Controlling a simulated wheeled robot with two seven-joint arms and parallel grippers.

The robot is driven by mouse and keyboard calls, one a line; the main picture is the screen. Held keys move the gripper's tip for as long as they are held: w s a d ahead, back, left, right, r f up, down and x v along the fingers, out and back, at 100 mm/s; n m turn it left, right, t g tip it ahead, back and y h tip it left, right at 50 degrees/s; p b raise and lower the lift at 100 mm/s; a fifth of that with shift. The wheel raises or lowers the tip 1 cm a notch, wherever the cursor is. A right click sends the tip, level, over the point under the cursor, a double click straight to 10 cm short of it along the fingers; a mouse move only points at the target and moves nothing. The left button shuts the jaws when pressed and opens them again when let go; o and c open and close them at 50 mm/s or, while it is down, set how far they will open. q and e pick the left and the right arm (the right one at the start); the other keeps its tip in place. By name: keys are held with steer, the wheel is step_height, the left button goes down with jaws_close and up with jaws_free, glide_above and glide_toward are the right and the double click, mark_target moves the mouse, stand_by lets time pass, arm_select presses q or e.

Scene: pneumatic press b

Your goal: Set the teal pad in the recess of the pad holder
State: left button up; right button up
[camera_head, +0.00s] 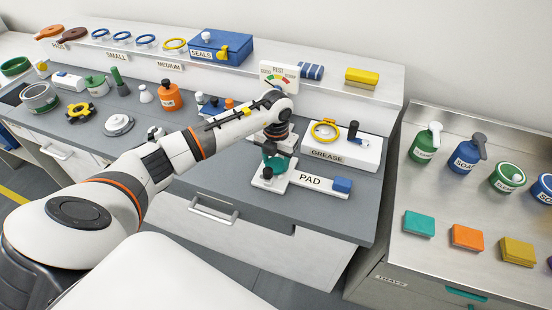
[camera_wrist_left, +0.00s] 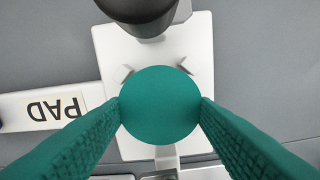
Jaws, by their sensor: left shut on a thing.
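The teal pad (camera_wrist_left: 158,108) is a round disc in the left wrist view, between the two teal ribbed fingers of my left gripper (camera_wrist_left: 160,112). The fingers touch its left and right edges. The pad holder (camera_wrist_left: 190,62) is a white plate below it, with small raised blocks just beyond the pad's upper edge. The pad covers the plate's middle, so the recess is hidden. I cannot tell whether pad and plate touch. In the head view my left gripper (camera_head: 275,163) is low over the pad holder (camera_head: 268,183), and the pad is hard to tell from the fingers.
A white arm marked PAD (camera_head: 310,179) with a blue block (camera_head: 342,185) extends right from the holder. A dark round post (camera_wrist_left: 140,15) stands close to the pad. The GREASE station (camera_head: 345,152) is behind. Teal, orange and yellow blocks lie on the right-hand steel table (camera_head: 450,265).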

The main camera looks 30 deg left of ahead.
arm_select(q)
steer(key=shift+f+b, duration=0.3)
steer(key=shift+f, duration=0.15)
steer(key=o, duration=1.1)
steer(key=shift+c, duration=0.2)
step_height(320, 180, up, 12)
steer(key=b, duration=0.2)
